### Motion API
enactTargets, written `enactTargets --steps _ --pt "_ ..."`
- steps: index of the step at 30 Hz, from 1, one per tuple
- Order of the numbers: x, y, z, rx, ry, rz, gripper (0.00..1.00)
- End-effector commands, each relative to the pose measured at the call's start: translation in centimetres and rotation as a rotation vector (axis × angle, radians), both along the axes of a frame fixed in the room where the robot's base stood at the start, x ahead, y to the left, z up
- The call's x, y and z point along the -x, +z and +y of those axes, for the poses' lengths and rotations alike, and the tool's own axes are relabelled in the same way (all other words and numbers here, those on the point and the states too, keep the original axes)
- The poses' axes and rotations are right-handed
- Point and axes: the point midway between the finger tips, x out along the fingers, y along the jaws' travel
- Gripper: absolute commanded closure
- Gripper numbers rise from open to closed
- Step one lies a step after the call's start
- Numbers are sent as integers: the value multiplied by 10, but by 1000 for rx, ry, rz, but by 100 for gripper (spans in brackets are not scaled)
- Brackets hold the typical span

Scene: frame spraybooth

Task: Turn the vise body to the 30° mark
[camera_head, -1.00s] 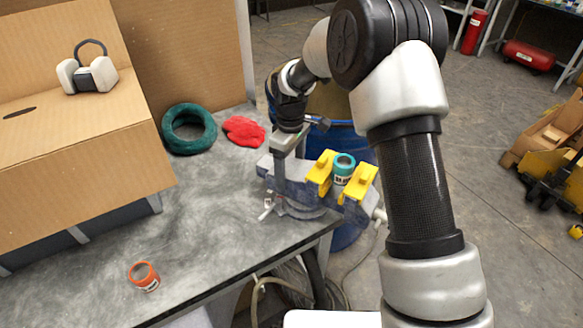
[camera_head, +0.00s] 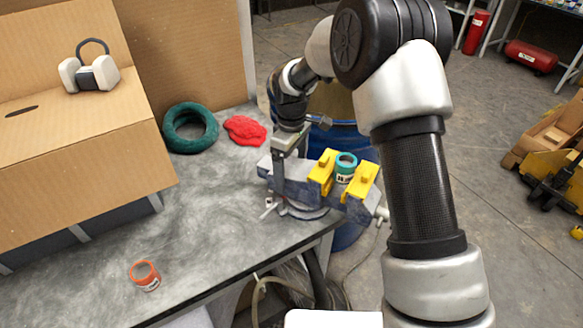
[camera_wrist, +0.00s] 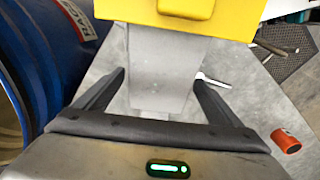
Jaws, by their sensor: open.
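The grey-blue vise (camera_head: 300,178) with two yellow jaw covers (camera_head: 321,172) is mounted at the table's front right corner. A teal can (camera_head: 345,166) stands between the yellow covers. My gripper (camera_head: 279,180) points down at the rear end of the vise body. In the wrist view my gripper (camera_wrist: 160,92) is open, with one finger on each side of the grey vise body (camera_wrist: 158,75). I cannot tell whether the fingers touch it. A yellow cover (camera_wrist: 185,14) shows at the top there. The vise's angle marks are not readable.
A cardboard box (camera_head: 75,170) holds the left side. A blue barrel (camera_head: 345,137) stands close behind the vise.

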Motion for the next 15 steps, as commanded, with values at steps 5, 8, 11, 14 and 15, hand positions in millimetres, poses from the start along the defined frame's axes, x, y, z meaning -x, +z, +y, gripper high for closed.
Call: enactTargets --steps 5,8,11,14,15 --pt "0 4 0 0 -1 -1 11" --pt "-1 15 0 0 -1 -4 11" --pt "-1 35 0 -1 -1 -5 11" --pt "-2 59 0 -1 -1 -6 11" --pt "-1 69 0 -1 -1 -5 11"
